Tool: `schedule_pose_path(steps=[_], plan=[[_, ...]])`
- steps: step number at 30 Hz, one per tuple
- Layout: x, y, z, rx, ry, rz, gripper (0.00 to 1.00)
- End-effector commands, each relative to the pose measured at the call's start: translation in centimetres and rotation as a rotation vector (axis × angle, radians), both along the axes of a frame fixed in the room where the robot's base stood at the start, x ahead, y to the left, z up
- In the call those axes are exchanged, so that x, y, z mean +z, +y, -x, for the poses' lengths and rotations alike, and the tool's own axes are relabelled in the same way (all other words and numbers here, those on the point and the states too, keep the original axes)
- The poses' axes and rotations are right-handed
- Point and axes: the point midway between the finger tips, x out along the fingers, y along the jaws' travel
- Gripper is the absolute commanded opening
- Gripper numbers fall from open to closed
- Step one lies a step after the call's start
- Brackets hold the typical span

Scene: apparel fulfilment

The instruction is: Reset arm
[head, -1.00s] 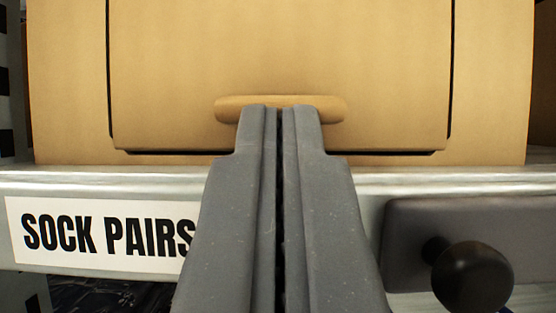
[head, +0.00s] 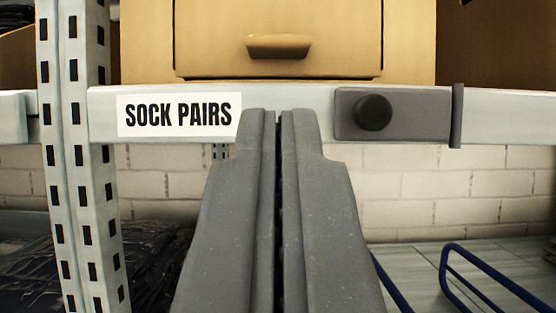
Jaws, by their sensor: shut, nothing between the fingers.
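My gripper (head: 278,112) is in the lower middle of the head view, its two grey fingers pressed together with nothing between them. It points at the shelf beam (head: 290,100), and its tips overlap the beam in the picture, below the box's handle (head: 278,46). The tan box (head: 215,30) stands on the shelf with its front flap closed. I cannot tell the exact distance from the fingertips to the beam.
A white "SOCK PAIRS" label (head: 178,115) and a dark latch plate with a round black knob (head: 373,112) are on the beam. A slotted upright (head: 78,170) stands at left. Below are dark bagged goods (head: 135,265), blue rails (head: 480,280) and a brick wall (head: 430,190).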

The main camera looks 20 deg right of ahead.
Motion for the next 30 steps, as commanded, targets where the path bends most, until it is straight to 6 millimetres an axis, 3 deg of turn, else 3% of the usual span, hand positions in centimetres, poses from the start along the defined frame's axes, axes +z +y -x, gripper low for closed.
schedule_pose_path(steps=[7,14,17,20,25,30], plan=[[-1.9,0.7,1.8,0.002,0.002,0.0,0.0],[-1.6,0.9,1.8,0.002,0.002,-0.003,0.0],[0.3,1.3,1.0,0.01,0.014,-0.017,0.0],[3.4,2.0,-0.5,0.023,0.044,-0.045,0.0],[9.5,4.0,-2.5,0.057,0.125,-0.095,0.0],[16.0,6.6,-3.2,0.1,0.206,-0.133,0.0]])
